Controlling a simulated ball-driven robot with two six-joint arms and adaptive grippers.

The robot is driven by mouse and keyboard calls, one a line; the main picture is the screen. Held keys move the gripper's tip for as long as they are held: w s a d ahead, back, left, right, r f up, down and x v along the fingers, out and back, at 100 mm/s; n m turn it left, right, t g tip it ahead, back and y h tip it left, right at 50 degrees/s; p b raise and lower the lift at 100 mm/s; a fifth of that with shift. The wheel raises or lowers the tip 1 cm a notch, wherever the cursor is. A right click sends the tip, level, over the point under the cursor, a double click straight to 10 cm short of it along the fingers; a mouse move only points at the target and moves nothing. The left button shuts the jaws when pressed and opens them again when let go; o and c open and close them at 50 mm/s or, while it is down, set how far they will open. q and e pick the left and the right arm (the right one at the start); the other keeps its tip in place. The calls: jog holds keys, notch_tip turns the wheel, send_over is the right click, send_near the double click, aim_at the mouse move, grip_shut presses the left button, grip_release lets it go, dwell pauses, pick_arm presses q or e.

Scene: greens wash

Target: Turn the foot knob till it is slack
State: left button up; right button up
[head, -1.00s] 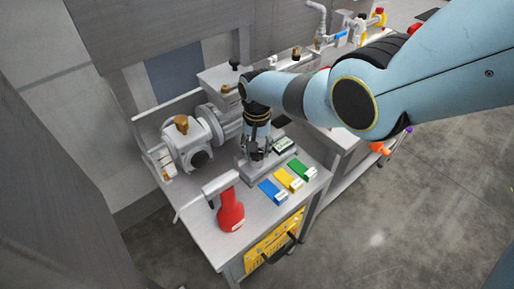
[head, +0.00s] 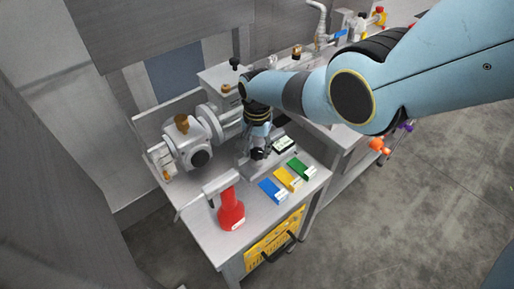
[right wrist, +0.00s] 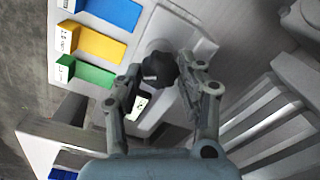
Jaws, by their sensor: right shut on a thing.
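The black foot knob (right wrist: 158,70) sits on a pale grey base in the right wrist view; in the head view the knob (head: 257,154) shows just below my right gripper. My right gripper (right wrist: 161,78) points down with a finger on each side of the knob and is shut on it. In the head view the gripper (head: 258,143) is partly hidden by its own wrist. The grey base (head: 250,172) rests on the steel bench. My left gripper is not in view.
Blue (head: 272,191), yellow (head: 287,179) and green (head: 301,168) blocks lie in front of the base. A small display unit (head: 284,145) is close beside the gripper. A grey pump (head: 185,150) stands left, a red bottle-shaped thing (head: 231,213) at the front.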

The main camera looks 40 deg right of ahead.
aim_at(257, 151)
jog(key=o, duration=1.2)
jog(key=shift+c, duration=0.2)
jog(key=shift+r, duration=0.1)
notch_tip(257, 151, up, 12)
